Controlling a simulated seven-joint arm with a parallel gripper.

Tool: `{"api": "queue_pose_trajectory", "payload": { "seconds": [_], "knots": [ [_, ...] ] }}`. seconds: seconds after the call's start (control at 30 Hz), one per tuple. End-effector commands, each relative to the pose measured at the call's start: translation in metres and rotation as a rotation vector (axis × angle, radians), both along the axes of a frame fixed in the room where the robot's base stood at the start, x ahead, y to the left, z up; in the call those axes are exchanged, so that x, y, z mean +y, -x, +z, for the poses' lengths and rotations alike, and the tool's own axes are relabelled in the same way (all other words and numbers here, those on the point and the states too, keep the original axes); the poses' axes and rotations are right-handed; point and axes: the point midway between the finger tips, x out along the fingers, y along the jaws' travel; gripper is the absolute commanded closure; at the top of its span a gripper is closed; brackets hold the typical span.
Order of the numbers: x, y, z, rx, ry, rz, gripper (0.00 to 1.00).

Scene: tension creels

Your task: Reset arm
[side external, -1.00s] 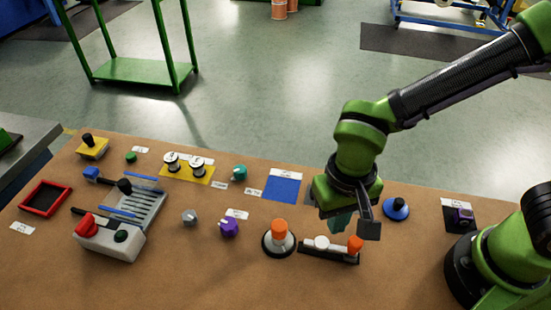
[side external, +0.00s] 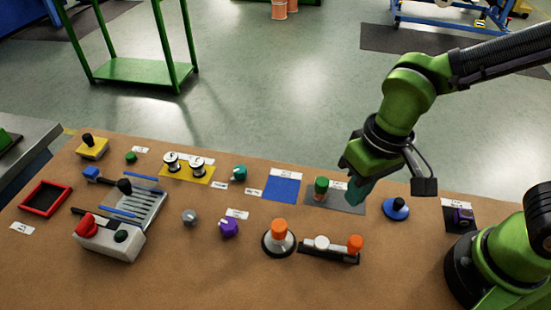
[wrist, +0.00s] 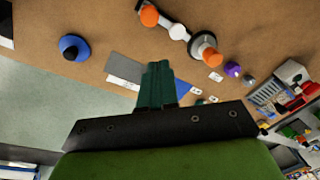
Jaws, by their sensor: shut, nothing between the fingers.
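My gripper (side external: 358,190) is above the right part of the table in the side view, beside the green-capped piece on the grey mat. Its dark teal fingers (wrist: 157,86) are together and empty in the wrist view. The rest of my arm reaches in from the right.
A green-capped piece (side external: 321,188) stands on a grey mat (side external: 349,203), next to a blue mat (side external: 283,188). A blue knob (side external: 396,209), an orange-topped knob (side external: 279,238) and a black bar with an orange knob (side external: 330,251) are nearby.

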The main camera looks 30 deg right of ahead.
Motion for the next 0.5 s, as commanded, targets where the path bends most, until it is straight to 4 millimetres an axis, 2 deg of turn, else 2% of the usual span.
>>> {"api": "queue_pose_trajectory", "payload": {
  "seconds": [0.03, 0.13, 0.3, 0.5],
  "knots": [
    [-0.016, -0.005, 0.013, -0.043, -0.034, -0.013, 1.0],
    [-0.048, -0.012, 0.035, -0.137, -0.091, -0.039, 1.0],
    [-0.106, -0.013, 0.07, -0.331, -0.152, -0.139, 1.0],
    [-0.148, -0.008, 0.096, -0.479, -0.17, -0.292, 1.0]
  ]
}}
